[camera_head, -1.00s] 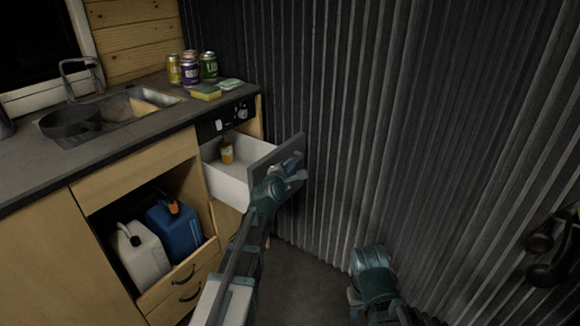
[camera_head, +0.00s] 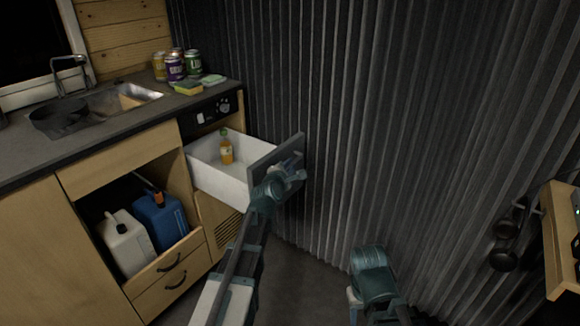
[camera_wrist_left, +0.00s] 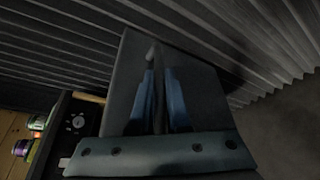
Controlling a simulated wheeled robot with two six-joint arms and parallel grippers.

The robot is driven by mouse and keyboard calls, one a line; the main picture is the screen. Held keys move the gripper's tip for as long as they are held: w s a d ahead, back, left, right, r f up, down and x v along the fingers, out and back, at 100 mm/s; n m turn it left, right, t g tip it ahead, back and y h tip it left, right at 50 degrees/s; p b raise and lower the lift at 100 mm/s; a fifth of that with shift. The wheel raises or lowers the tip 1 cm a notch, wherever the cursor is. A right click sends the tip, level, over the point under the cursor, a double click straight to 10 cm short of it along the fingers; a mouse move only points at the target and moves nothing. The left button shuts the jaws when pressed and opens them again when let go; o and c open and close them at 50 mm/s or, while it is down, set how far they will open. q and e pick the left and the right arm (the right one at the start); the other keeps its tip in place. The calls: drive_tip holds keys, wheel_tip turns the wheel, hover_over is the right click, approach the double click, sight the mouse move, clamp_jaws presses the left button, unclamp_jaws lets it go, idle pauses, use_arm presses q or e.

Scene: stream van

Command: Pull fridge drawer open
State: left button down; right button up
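The fridge drawer (camera_head: 222,181) is a white bin with a dark grey front (camera_head: 290,145), pulled well out of the counter. An orange bottle (camera_head: 226,150) stands inside it. My left gripper (camera_head: 293,168) is at the outer side of the front. In the left wrist view its two blue fingers (camera_wrist_left: 160,80) lie close on either side of the dark bar handle (camera_wrist_left: 153,52), against the grey front panel (camera_wrist_left: 205,100). My right arm shows low in the head view, and its fingers cannot be made out.
The counter holds a sink (camera_head: 120,100), a black pan (camera_head: 60,118), several cans (camera_head: 175,68) and a sponge (camera_head: 188,88). White (camera_head: 125,243) and blue (camera_head: 160,220) jerrycans stand in an open cupboard below. A corrugated wall (camera_head: 400,120) rises close beyond the drawer. A wooden shelf (camera_head: 560,240) is at right.

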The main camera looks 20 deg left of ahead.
use_arm(q)
drive_tip(key=c, duration=0.9)
unclamp_jaws()
drive_tip(key=shift+s, duration=0.1)
